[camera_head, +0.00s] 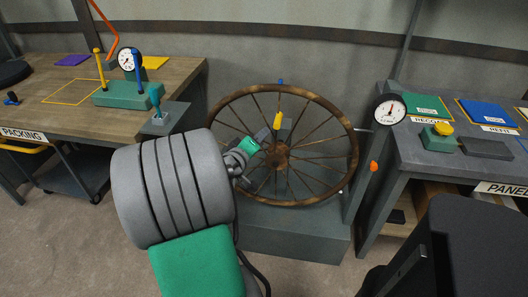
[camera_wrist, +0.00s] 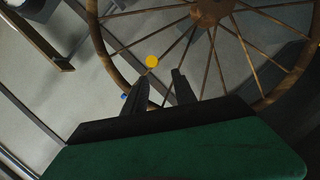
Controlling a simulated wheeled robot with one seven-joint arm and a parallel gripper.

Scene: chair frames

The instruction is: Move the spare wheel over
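A large brown spoked wheel (camera_head: 337,112) stands upright on a grey stand (camera_head: 290,240) between the two benches. Its hub (camera_head: 276,155) is near the middle, and the wheel also shows in the wrist view (camera_wrist: 118,72). It is the only large wheel in view. My gripper (camera_head: 272,130) is in front of the wheel, up and left of the hub. In the wrist view my gripper's two dark fingers (camera_wrist: 164,72) are apart with nothing seen between them. A yellow piece (camera_head: 278,121) is by the fingertips; its round yellow end (camera_wrist: 152,61) shows just beyond the left finger.
The packing bench (camera_head: 180,75) on the left holds a green gauge fixture (camera_head: 128,95). The right bench (camera_head: 400,150) holds coloured mats and a yellow button (camera_head: 443,129). A dial (camera_head: 390,109) and an orange knob (camera_head: 374,166) sit right of the wheel. A black object (camera_head: 470,245) fills the lower right.

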